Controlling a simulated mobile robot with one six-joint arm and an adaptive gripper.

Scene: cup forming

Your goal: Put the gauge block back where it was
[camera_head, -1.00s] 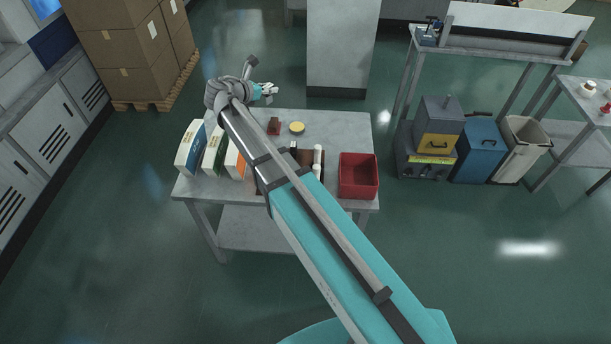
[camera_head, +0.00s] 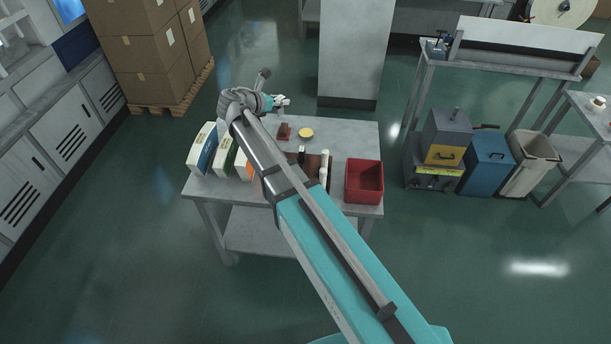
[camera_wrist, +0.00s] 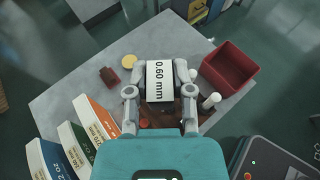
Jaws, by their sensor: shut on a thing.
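The gauge block (camera_wrist: 159,80) is a white block marked "0.60 mm" in the wrist view. My gripper (camera_wrist: 160,91) is shut on it, with a finger at each side, and holds it label side to the camera. In the head view my gripper (camera_head: 280,101) is above the far edge of the grey table (camera_head: 345,133); the block is too small to make out there. A brown stand (camera_head: 312,165) is on the table, partly hidden by my arm. In the wrist view it lies partly behind my gripper and the block, with white-topped pieces at its right.
A red open bin (camera_head: 364,181) stands at the table's right. Several upright labelled boxes (camera_head: 203,150) are at its left. A small brownish-red object (camera_head: 284,131) and a yellow disc (camera_head: 306,133) lie near the back. The table's back right is bare.

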